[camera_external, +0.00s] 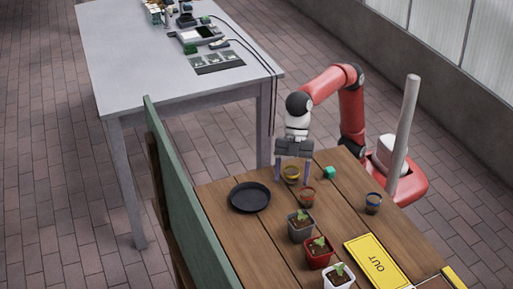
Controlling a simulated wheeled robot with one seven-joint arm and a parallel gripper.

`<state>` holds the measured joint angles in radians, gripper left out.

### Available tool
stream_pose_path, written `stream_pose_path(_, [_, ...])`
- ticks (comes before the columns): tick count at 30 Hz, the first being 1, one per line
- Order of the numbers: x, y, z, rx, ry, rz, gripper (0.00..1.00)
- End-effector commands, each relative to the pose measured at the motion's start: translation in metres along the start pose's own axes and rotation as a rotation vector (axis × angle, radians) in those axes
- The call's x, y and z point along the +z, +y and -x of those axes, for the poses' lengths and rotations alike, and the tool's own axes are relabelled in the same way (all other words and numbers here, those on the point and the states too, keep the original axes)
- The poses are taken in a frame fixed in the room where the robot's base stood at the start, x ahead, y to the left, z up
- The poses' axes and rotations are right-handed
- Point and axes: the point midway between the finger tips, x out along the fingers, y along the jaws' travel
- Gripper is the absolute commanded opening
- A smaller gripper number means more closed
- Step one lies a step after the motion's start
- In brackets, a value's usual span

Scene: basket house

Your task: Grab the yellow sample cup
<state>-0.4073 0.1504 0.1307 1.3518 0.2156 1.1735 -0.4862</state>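The yellow sample cup (291,175) stands upright on the wooden table (245,226), near its far edge. It is small, with a yellow rim and dark contents. My gripper (293,176) points straight down over it. Its two fingers are spread wide, one on the left and one on the right of the cup in the picture. Gaps seem to show between the fingers and the cup. The view is too small to tell how the fingers line up with the cup in depth.
A blue-rimmed cup (373,203) stands to the right. Seedling pots (301,227) and a yellow OUT sign (377,262) lie nearer. A green panel (185,190) borders the left side.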

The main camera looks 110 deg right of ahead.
Motion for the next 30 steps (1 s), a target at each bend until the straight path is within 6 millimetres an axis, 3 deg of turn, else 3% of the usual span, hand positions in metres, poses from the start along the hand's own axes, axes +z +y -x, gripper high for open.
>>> stream_pose_path(1, [0.000,0.000,0.000,0.000,0.000,0.000,0.59])
stream_pose_path(11, [0.000,0.000,0.001,0.000,0.001,0.000,0.18])
stream_pose_path(22, [-0.006,0.000,0.009,0.001,0.002,0.000,0.18])
stream_pose_path(30, [-0.031,0.000,0.053,0.001,0.004,0.001,0.18])
